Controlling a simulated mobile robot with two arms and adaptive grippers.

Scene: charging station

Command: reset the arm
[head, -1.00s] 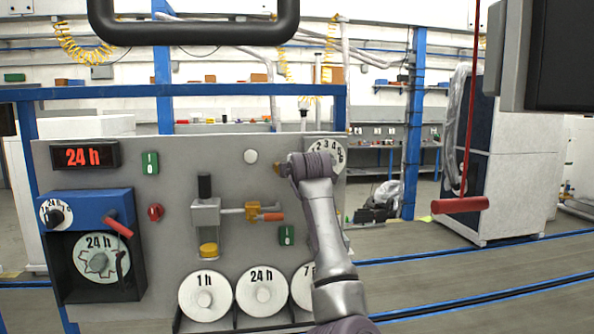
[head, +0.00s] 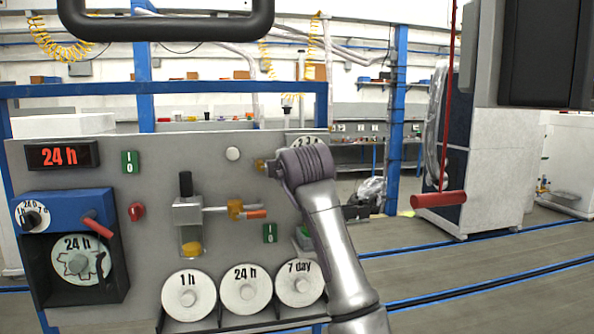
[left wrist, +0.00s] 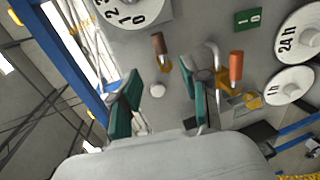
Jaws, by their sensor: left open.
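One of my arms reaches up in the head view, and its wrist (head: 305,165) is in front of the panel's upper right part. It covers most of a numbered dial (head: 306,139). The fingers cannot be made out there. In the left wrist view my left gripper (left wrist: 162,103) is open, its two teal fingers wide apart and nothing held. A white round button (left wrist: 157,90) shows between the fingers, on the panel behind. The numbered dial (left wrist: 130,8) is at the top of that view. My right gripper is not in view.
The grey panel (head: 90,320) carries a 24 h display (head: 62,156), a blue box (head: 65,205), a valve with an orange handle (head: 235,209) and white discs (head: 188,296). A red handle (head: 438,199) hangs at right.

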